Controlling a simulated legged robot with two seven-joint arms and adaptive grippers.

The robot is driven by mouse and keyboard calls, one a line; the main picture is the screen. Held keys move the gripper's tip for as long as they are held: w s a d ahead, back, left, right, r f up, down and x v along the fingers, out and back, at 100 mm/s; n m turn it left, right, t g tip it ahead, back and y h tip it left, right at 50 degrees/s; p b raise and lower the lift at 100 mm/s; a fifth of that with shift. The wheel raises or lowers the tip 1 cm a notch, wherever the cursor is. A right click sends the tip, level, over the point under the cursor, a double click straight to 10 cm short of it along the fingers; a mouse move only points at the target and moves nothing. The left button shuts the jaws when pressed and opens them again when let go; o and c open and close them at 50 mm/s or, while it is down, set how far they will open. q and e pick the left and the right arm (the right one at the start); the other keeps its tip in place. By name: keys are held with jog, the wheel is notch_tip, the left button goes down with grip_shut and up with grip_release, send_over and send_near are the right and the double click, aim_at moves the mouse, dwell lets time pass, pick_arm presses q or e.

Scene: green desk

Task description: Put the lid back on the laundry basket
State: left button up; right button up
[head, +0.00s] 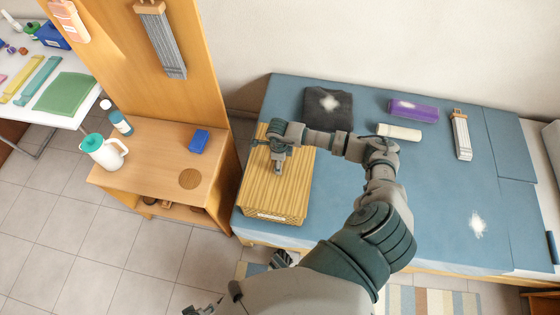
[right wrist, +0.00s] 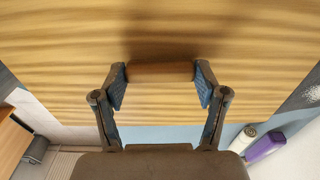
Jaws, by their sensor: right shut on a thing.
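The lid (head: 262,190) is a pale wooden slatted panel, lying over the laundry basket at the left end of the blue-covered surface. Only the basket's near woven side (head: 275,216), with a small label, shows below it. I cannot tell whether the lid is fully seated. My right gripper (head: 279,166) is above the lid, shut on its brown bar handle. In the right wrist view the handle (right wrist: 160,72) sits between the blue finger pads, with the slatted lid (right wrist: 60,50) behind it. Dark parts at the bottom left of the head view may be my left gripper; its jaws cannot be made out.
A wooden shelf unit (head: 165,155) stands close left of the basket, with a jug (head: 104,151), a bottle (head: 121,124) and a blue box (head: 199,141). A dark folded cloth (head: 327,106), purple box (head: 413,110) and white roll (head: 399,132) lie right of the basket.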

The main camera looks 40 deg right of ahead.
jog(key=shift+f+b, duration=0.3)
jog(key=shift+f, duration=0.1)
dwell(0.3)
